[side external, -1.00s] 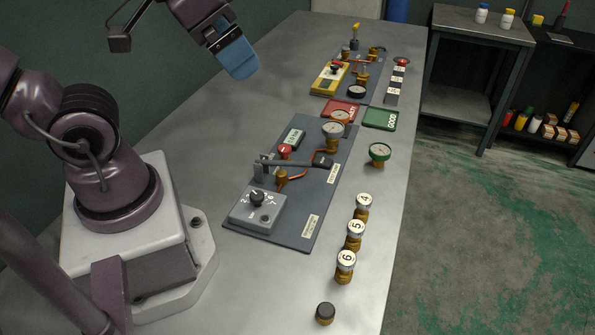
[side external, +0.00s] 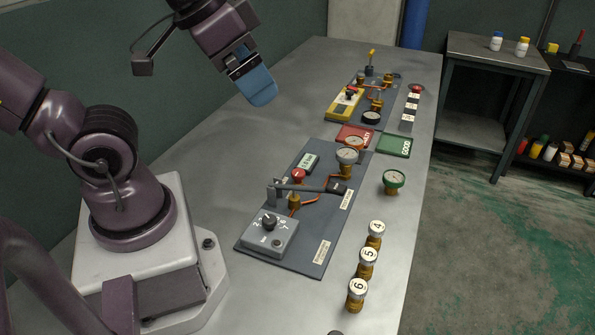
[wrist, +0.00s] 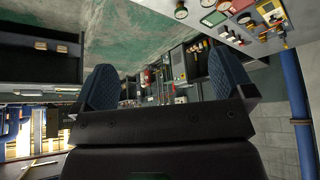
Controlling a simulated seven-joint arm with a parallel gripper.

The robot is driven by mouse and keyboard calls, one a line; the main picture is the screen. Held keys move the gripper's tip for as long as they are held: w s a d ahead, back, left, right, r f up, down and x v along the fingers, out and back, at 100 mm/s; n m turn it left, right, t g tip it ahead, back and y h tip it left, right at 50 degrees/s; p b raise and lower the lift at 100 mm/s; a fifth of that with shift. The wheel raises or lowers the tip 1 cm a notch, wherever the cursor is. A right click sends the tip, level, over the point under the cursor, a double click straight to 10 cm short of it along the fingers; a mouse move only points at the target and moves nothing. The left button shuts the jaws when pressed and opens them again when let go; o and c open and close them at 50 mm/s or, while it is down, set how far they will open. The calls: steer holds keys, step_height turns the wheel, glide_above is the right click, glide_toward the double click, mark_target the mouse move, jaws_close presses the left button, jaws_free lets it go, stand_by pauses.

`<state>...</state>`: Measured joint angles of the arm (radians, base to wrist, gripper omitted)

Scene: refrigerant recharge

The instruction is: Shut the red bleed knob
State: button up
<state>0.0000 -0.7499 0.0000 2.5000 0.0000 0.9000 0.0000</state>
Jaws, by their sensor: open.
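A red knob (side external: 298,174) stands on the near grey board (side external: 318,250), beside a small display (side external: 308,162) and behind a dark lever (side external: 310,187). Another small red part (side external: 351,90) sits on the yellow unit of the far board, and a red-topped part (side external: 416,88) stands at the end of a black strip. I cannot tell from labels which is the bleed knob. My gripper (side external: 262,98) is high above the table, left of the boards and apart from everything. In the wrist view its blue fingers (wrist: 160,70) are spread with nothing between them.
A grey dial box (side external: 270,235) and gauge (side external: 347,156) are on the near board. A green gauge (side external: 393,180) and numbered canisters (side external: 368,262) stand to its right. Red (side external: 355,136) and green (side external: 394,145) trays lie behind. The table's left side is clear.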

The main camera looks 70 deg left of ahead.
steer(key=shift+a, duration=0.1)
steer(key=c, duration=0.3)
steer(key=w+a+f+n+g, duration=0.1)
steer(key=w+a+f+n, duration=0.1)
steer(key=a, duration=0.1)
steer(key=w+a+f+n+g, duration=0.1)
steer(key=w+a+f+g, duration=0.1)
steer(key=a+f, duration=0.1)
steer(key=w+a+f+n+g, duration=0.2)
steer(key=a, duration=0.1)
steer(key=shift+a+f+n, duration=0.25)
steer(key=shift+n, duration=0.05)
steer(key=c, duration=0.3)
steer(key=n+h, duration=0.5)
steer(key=n, duration=0.7)
glide_toward(298, 171)
steer(key=shift+g+y, duration=0.3)
steer(key=x, duration=0.9)
steer(key=shift+w+d+r, duration=0.15)
steer(key=shift+w+d, duration=0.05)
steer(key=shift+d, duration=0.1)
steer(key=shift+c, duration=0.2)
steer(key=c, duration=0.9)
